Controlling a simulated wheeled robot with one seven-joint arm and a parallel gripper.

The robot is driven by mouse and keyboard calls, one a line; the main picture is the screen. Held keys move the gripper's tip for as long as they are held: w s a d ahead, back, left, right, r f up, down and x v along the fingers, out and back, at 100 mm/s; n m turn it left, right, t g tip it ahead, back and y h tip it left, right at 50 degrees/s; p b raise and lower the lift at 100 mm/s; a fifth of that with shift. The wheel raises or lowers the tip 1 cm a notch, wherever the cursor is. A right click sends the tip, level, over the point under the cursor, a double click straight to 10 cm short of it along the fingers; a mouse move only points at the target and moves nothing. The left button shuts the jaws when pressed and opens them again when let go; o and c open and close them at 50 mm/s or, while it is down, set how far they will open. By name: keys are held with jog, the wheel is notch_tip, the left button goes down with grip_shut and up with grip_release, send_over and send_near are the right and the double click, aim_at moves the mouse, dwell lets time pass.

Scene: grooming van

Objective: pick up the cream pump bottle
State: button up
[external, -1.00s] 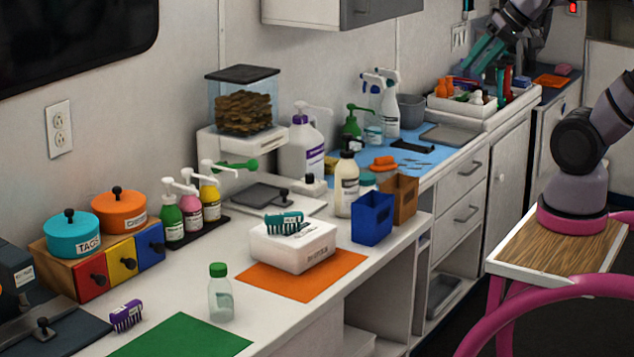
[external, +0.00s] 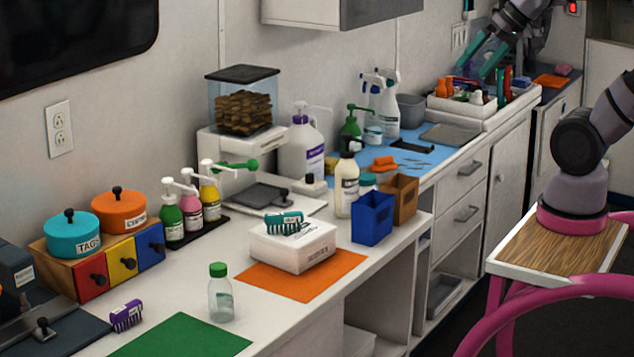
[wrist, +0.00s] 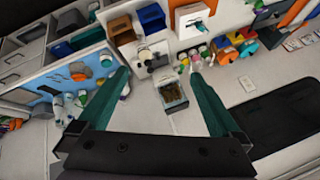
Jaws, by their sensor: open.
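A large whitish pump bottle (external: 305,150) with a purple-marked label and a pale pump head stands against the wall, right of the treat dispenser. A smaller cream bottle (external: 347,187) with a dark cap stands in front of it; I see no clear pump head on it. I cannot tell for certain which one the task names. My gripper (external: 482,66) is at the upper right of the external view, its teal fingers apart. In the wrist view my gripper (wrist: 160,74) is open and empty, high above the counter.
The treat dispenser (external: 243,105) shows between my fingers in the wrist view (wrist: 172,95). Blue (external: 373,218) and brown (external: 403,197) bins stand in front of the bottles. Small pump bottles (external: 190,212) stand left. A full white tray (external: 485,108) is at the far end.

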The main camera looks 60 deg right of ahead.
jog(key=w+f+m+g+y, duration=0.25)
jog(key=w+f+g, duration=0.25)
jog(key=w, duration=0.4)
jog(key=m+g+y, duration=0.2)
jog(key=m+y, duration=0.7)
send_near(347, 169)
jog(key=s+a+r, duration=0.3)
jog(key=s+r, duration=0.3)
jog(key=s, duration=0.1)
jog(key=w+d+f+m+t+y, duration=0.45)
jog(key=d+f+m, duration=0.2)
jog(key=f, duration=0.45)
jog(key=shift+n+t+h, duration=0.3)
jog(key=shift+t+h, duration=0.1)
jog(key=shift+t, duration=0.05)
jog(key=x, duration=1.1)
jog(key=shift+w+f, duration=0.1)
jog(key=shift+w, duration=0.15)
jog(key=shift+a, duration=0.1)
jog(key=c, duration=1.5)
grip_shut()
